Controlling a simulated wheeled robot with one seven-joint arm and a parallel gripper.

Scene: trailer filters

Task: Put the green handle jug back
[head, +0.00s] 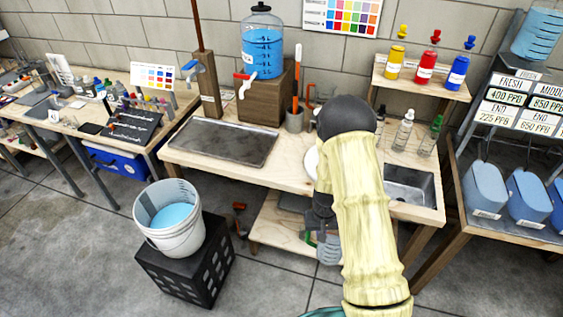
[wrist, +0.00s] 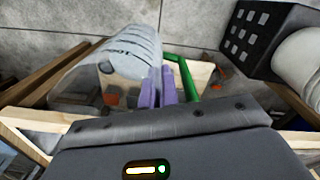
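The clear measuring jug (wrist: 125,55) with a green handle (wrist: 188,80) fills the middle of the wrist view, tilted in that picture. My gripper (wrist: 157,88) has two purple fingers close together, beside the jug's wall and just left of the handle. Whether the fingers clasp part of the handle is hidden. In the head view the jug (head: 328,251) shows just below my gripper (head: 320,222), by the low shelf under the sink bench. My arm covers part of it there. I cannot tell whether the jug rests on anything.
The bench (head: 290,175) above holds a metal tray (head: 224,141), a blue water dispenser (head: 262,45) and a sink (head: 410,186). The low shelf (head: 268,228) is below. A white bucket (head: 170,232) stands on a black crate (head: 185,270) to the left. Floor in front is clear.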

